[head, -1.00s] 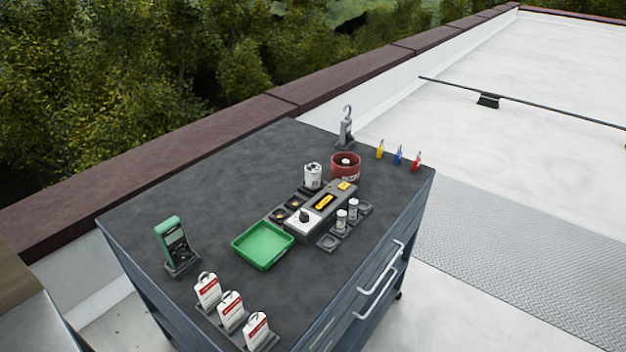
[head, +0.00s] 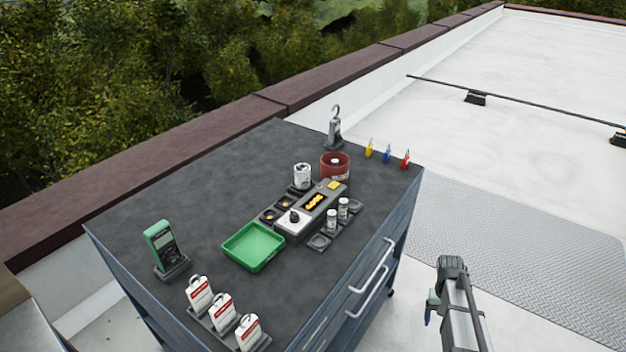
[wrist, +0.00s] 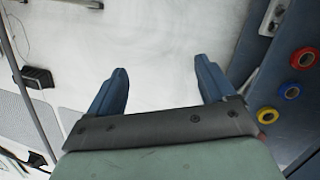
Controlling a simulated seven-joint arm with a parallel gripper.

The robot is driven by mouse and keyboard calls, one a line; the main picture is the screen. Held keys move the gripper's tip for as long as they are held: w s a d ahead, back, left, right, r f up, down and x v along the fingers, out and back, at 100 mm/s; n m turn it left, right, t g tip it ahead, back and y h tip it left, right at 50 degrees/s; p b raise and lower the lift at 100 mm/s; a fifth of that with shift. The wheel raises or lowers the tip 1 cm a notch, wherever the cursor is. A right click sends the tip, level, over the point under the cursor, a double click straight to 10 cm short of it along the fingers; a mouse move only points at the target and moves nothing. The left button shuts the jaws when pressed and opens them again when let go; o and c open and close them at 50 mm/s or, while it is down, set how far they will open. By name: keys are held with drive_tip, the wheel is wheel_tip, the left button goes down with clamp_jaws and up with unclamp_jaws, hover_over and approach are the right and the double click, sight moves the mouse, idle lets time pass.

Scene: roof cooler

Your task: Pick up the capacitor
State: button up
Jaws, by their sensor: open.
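On the dark cart top, a larger white can-shaped cylinder (head: 302,175) stands upright in a holder behind the grey tester. Two small white cylinders, one at the left (head: 332,219) and one at the right (head: 343,208), stand upright in holders in front of it. All look like capacitors; I cannot tell which one is meant. My gripper (wrist: 162,70) is open and empty in the wrist view, its blue-grey fingers spread over pale roof. In the head view my arm is at the lower right, beside the cart and away from the cylinders.
The cart top (head: 190,205) holds a grey tester (head: 310,210), green tray (head: 253,246), red round container (head: 335,166), meter (head: 164,243), hooked clamp (head: 335,130) and white tags (head: 222,312). Coloured rings (wrist: 290,91) show on a blue surface in the wrist view.

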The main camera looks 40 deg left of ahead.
drive_tip(key=w+a+r+n+t, duration=0.1)
drive_tip(key=w+a+r, duration=0.3)
drive_tip(key=a+r, duration=0.25)
drive_tip(key=w+a+r+t, duration=0.1)
drive_tip(key=w+a+r, duration=0.4)
drive_tip(key=r, duration=0.3)
wheel_tip(320, 180, up, 31)
drive_tip(key=n+y, duration=0.2)
drive_tip(key=n, duration=0.6)
hover_over(302, 168)
drive_tip(key=f, duration=0.7)
drive_tip(key=shift+s+d+f, duration=0.15)
drive_tip(key=shift+d+f, duration=0.05)
drive_tip(key=shift+f, duration=0.05)
drive_tip(key=shift+w+a+f, duration=0.1)
drive_tip(key=shift+a+f, duration=0.05)
drive_tip(key=shift+f, duration=1.4)
drive_tip(key=shift+w+a+f, duration=0.1)
drive_tip(key=shift+f, duration=1.4)
drive_tip(key=c, duration=1.3)
